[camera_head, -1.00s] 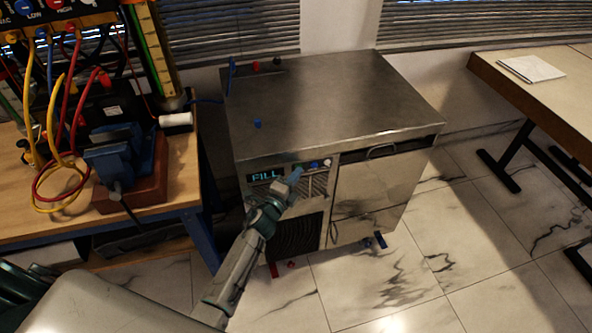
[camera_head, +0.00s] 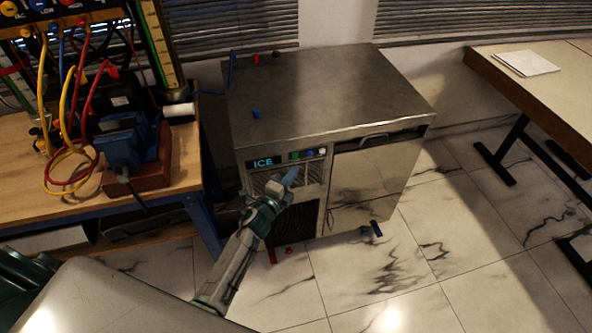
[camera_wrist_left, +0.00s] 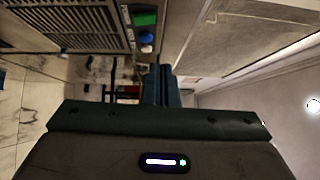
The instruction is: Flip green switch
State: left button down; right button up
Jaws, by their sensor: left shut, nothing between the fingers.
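The green switch (camera_head: 295,156) is on the front control panel of a steel ice machine (camera_head: 330,95), beside a blue knob (camera_head: 309,153) and a white knob (camera_head: 321,151). In the left wrist view the green switch (camera_wrist_left: 145,18) looks bright, above the blue knob (camera_wrist_left: 146,38). My left gripper (camera_head: 292,175) is shut and empty, just below the switch in the head view; contact is not visible. Its fingers also show in the left wrist view (camera_wrist_left: 161,82). The panel display (camera_head: 264,162) reads "ICE". My right gripper is not in view.
A wooden workbench (camera_head: 70,205) with a blue vise (camera_head: 125,145) and coloured cables stands at the left. A table (camera_head: 545,85) with papers (camera_head: 526,62) is at the right.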

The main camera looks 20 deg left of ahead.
pick_arm(q)
jog(key=s+a, duration=0.2)
jog(key=s, duration=0.5)
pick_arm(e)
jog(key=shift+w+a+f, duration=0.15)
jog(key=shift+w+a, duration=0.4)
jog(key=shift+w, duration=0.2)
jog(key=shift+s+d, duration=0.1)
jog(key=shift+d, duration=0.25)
pick_arm(q)
jog(key=s+a+f+n+g+y, duration=0.1)
jog(key=s+a+f+n+g, duration=0.25)
jog(key=f, duration=0.65)
jog(key=s+f+n+g+y, duration=0.2)
jog(key=s+f+n, duration=0.2)
jog(key=s+f, duration=0.5)
jog(key=s+a+f+n+g+y, duration=0.1)
jog(key=s+a+f+n+g, duration=0.2)
jog(key=f, duration=0.9)
jog(key=s+f+n+g, duration=0.2)
jog(key=s+f, duration=0.3)
jog(key=s, duration=0.5)
jog(key=s+f+n+g, duration=0.3)
jog(key=s+f+n, duration=0.1)
jog(key=s, duration=0.7)
jog(key=s+f+n+g, duration=0.3)
jog(key=s+f, duration=0.4)
jog(key=s, duration=0.4)
jog(key=shift+a+n, duration=0.35)
jog(key=shift+n, duration=0.1)
